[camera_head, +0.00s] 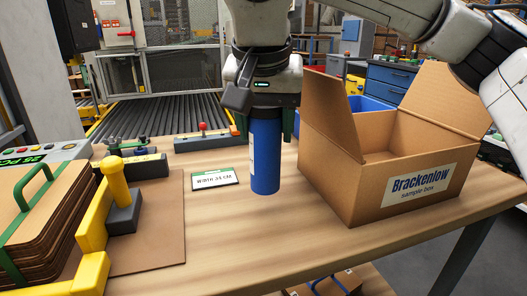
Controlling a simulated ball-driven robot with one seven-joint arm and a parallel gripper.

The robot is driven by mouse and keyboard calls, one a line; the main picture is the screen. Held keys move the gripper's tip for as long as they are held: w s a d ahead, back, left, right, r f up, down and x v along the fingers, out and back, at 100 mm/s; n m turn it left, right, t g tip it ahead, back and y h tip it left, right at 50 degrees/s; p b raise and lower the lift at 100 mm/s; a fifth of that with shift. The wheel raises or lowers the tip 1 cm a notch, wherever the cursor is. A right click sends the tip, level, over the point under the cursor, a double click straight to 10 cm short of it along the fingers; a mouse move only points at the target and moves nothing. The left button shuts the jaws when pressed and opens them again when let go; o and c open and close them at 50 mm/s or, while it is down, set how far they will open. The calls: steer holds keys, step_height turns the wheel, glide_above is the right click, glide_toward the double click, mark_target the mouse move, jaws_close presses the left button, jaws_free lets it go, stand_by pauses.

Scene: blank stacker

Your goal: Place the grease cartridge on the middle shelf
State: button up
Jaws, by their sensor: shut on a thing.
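The grease cartridge looks to be the blue upright cylinder (265,160), with a pale label on its left side. It is near the middle of the wooden table (230,240). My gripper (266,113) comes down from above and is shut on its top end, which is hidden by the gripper. I cannot tell whether the cartridge's base touches the table or is just above it. No middle shelf can be made out in this view.
An open cardboard box (400,165) stands close to the right of the cartridge. A white card (215,179) lies to its left. A yellow-handled clamp (116,185) and stacked brown sheets (40,215) are at the left. The front middle of the table is clear.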

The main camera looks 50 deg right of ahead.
mark_target(263, 149)
steer(key=shift+a+b+x, duration=0.2)
steer(key=shift+b+x, duration=0.35)
steer(key=shift+x, duration=0.6)
steer(key=shift+a+b+x, duration=0.25)
steer(key=shift+b+x, duration=0.25)
steer(key=shift+x, duration=0.65)
steer(key=shift+f, duration=0.25)
steer(key=o, duration=1.4)
